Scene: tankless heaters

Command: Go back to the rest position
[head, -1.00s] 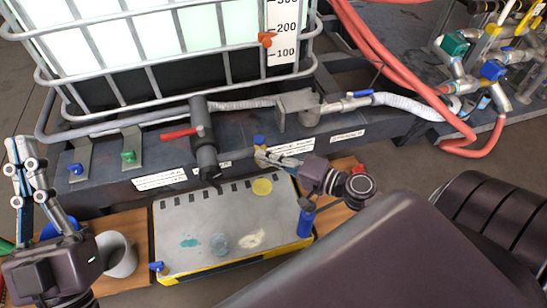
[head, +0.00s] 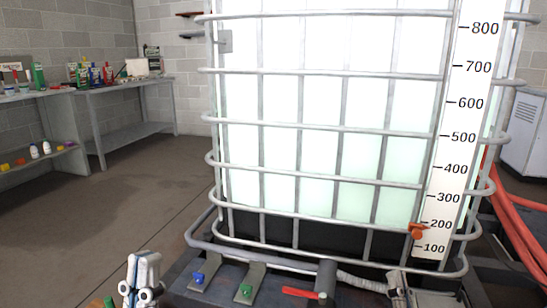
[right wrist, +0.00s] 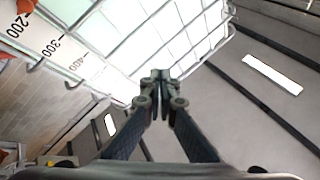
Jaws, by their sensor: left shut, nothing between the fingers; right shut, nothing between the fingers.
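My left gripper (head: 143,268) shows at the bottom left of the head view, upright, its fingers together with nothing between them. It is in front of the floor, left of the tank's base. My right gripper (right wrist: 160,76) shows in the middle of the right wrist view, shut and empty, pointing up toward the caged tank and the ceiling.
A caged white tank (head: 330,150) with a level scale (head: 462,130) fills the middle and right. Workbenches (head: 125,85) stand back left; the floor (head: 110,200) between is clear.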

